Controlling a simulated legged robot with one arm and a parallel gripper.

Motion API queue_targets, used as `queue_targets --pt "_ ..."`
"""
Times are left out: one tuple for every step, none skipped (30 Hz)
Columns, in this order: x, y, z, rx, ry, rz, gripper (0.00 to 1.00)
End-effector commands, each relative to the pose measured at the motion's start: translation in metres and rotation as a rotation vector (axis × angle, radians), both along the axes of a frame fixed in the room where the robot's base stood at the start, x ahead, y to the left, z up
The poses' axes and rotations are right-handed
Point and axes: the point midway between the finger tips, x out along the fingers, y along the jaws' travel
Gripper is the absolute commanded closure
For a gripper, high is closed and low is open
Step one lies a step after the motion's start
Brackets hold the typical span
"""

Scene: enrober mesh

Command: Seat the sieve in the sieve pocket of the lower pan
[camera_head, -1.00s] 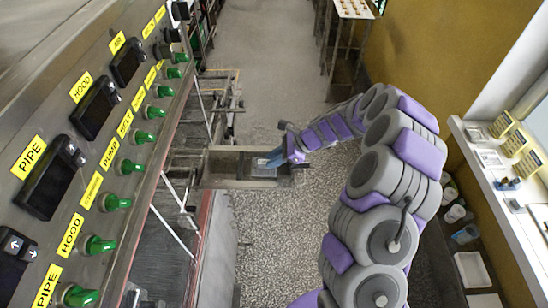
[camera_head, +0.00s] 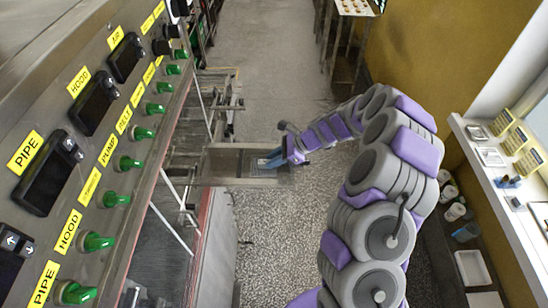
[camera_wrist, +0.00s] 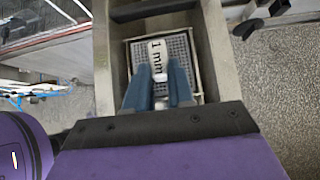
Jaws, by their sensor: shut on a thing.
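The sieve (camera_wrist: 180,49) is a square grey mesh in a light frame, with a white "1 mm" tag. In the wrist view it lies within the walls of the lower pan (camera_wrist: 109,78), a grey metal box. I cannot tell whether it rests fully on the pocket floor. My gripper (camera_wrist: 161,78) has two blue fingers, shut on a small pale grip at the sieve's near side. The fingers hide part of the near mesh. In the head view my gripper (camera_head: 268,162) reaches from the right into the pan (camera_head: 216,180), with the sieve small there.
A control panel (camera_head: 95,150) with green knobs and yellow labels fills the left. Metal rails (camera_head: 222,95) stand behind the pan. A shelf (camera_head: 500,200) with small items runs along the right wall. The speckled floor (camera_head: 275,230) is open in front of the pan.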

Motion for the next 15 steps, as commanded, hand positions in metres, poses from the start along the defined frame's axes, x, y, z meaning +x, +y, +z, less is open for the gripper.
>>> queue_targets --pt "0.0000 0.0001 -0.0015 0.000 0.000 0.000 1.00" --pt "0.0001 0.0001 -0.0009 0.000 0.000 0.000 0.75" --pt "0.0000 0.0001 -0.0008 0.000 0.000 0.000 0.71" --pt "0.0000 0.0001 -0.0008 0.000 0.000 0.000 0.68" --pt "0.0000 0.0001 -0.0008 0.000 0.000 0.000 0.65" --pt "0.0001 0.0001 -0.0008 0.000 0.000 0.000 0.61" --pt "0.0000 0.0001 -0.0008 0.000 0.000 0.000 0.58" --pt "0.0001 0.0001 -0.0008 0.000 0.000 0.000 0.55" --pt "0.0000 0.0001 -0.0008 0.000 0.001 0.001 0.52" --pt "0.0000 0.0002 -0.0008 0.000 0.001 0.001 0.49" --pt "0.0000 0.0002 -0.0008 0.000 0.001 0.001 0.48" --pt "0.0001 0.0001 -0.0008 0.000 0.000 0.000 0.48" --pt "0.0001 0.0000 -0.0008 0.000 0.000 0.000 0.48" --pt "0.0001 0.0001 -0.0009 0.000 0.001 0.001 0.48" --pt "0.0001 0.0001 -0.0009 0.000 0.001 0.001 0.48"
